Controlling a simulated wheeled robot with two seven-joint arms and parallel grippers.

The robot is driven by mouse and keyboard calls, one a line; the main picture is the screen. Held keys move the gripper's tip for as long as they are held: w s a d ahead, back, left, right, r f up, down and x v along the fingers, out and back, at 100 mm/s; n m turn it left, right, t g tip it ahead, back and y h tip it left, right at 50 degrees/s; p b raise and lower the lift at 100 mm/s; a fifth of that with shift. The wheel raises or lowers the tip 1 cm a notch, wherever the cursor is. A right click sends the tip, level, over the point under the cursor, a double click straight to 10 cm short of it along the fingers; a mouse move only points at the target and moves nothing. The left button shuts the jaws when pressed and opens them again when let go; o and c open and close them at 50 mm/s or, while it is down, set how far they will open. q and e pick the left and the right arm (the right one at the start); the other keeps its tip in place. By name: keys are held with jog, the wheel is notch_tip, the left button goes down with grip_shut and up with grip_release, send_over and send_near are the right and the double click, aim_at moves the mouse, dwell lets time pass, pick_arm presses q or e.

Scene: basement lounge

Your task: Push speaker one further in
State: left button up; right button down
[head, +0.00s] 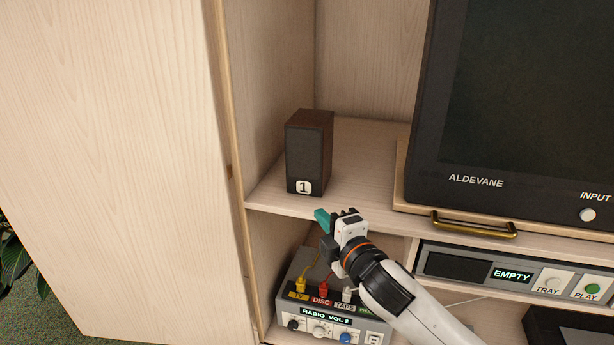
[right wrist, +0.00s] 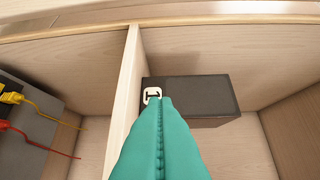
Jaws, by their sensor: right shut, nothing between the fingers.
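Speaker one (head: 304,155) is a small dark box with brown wood sides and a white "1" label low on its front. It stands upright on the upper shelf, near the front edge, left of the television. My right gripper (head: 322,217), with teal fingers, is shut and empty, in front of and below the speaker in the head view. In the right wrist view the shut teal fingers (right wrist: 161,110) overlap the speaker (right wrist: 195,95) near its label; I cannot tell whether they touch it. My left gripper is not in view.
The television (head: 530,110) stands to the right on a board with a brass handle (head: 474,225). Below are a radio unit (head: 325,322) with coloured plugs and a disc player (head: 520,272). A cabinet side wall (head: 275,90) is left of the speaker. Bare shelf lies behind it.

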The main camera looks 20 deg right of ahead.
notch_tip(320, 180, up, 2)
jog(key=p, duration=0.4)
send_near(309, 171)
jog(key=w+a, duration=0.4)
jog(key=a, duration=0.1)
jog(key=w+d, duration=0.1)
jog(key=w+p, duration=0.1)
jog(key=shift+w+d+f+n+t, duration=0.2)
jog(key=shift+w+d+n+t, duration=0.1)
jog(key=shift+w+d, duration=0.05)
jog(key=shift+w+d+f, duration=0.1)
jog(key=shift+w+d, duration=0.15)
jog(key=shift+w+d, duration=0.7)
jog(key=shift+w, duration=0.3)
jog(key=shift+w+d, duration=0.1)
jog(key=shift+w, duration=0.05)
